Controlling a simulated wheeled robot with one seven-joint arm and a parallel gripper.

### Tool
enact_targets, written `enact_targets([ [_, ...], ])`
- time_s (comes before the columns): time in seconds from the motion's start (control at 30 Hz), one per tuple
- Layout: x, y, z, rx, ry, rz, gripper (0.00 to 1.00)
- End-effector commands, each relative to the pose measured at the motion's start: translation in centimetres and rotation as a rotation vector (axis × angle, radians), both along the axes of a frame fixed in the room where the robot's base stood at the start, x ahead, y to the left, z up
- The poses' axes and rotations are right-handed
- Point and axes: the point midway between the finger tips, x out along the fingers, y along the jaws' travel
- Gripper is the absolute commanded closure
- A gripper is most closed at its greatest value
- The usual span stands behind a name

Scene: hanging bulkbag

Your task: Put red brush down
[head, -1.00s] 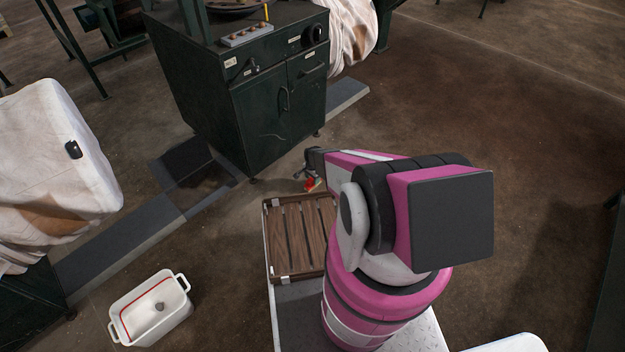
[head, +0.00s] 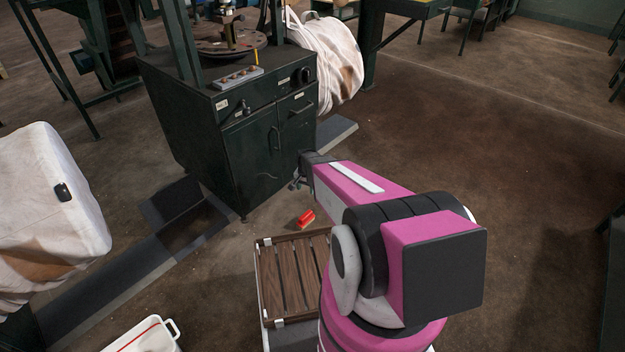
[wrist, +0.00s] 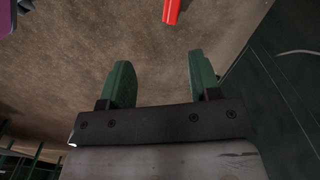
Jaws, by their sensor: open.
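The red brush (head: 305,219) lies on the brown floor, just beyond the far edge of the wooden slatted tray and in front of the green cabinet. It also shows at the top edge of the wrist view (wrist: 172,10), partly cut off. My gripper (head: 297,184) is above and apart from the brush, close to the cabinet front. In the wrist view its two green fingers (wrist: 160,78) stand wide apart with nothing between them.
The dark green cabinet (head: 255,140) stands right beside my gripper. The slatted tray (head: 291,280) is in front of me. A white tub (head: 145,338) and a white bulk bag (head: 50,205) are at left. Open floor (head: 480,150) lies to the right.

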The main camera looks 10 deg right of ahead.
Motion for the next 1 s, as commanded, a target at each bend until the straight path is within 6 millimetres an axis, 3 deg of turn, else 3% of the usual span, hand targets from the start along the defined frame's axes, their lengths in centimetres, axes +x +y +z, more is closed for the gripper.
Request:
enact_targets([
  [0.03, -3.2, 0.0, 4.8, 0.0, -0.005, 0.074, 0.43],
  [0.2, -9.4, -0.1, 15.1, -0.002, -0.006, 0.338, 0.43],
  [0.3, -12.6, -0.2, 19.5, -0.003, -0.006, 0.468, 0.43],
  [0.4, -15.0, -0.2, 22.4, -0.003, -0.006, 0.564, 0.43],
  [0.6, -16.7, -0.2, 24.5, -0.003, -0.004, 0.647, 0.43],
  [1.0, -16.5, -0.2, 24.4, -0.002, -0.003, 0.649, 0.43],
])
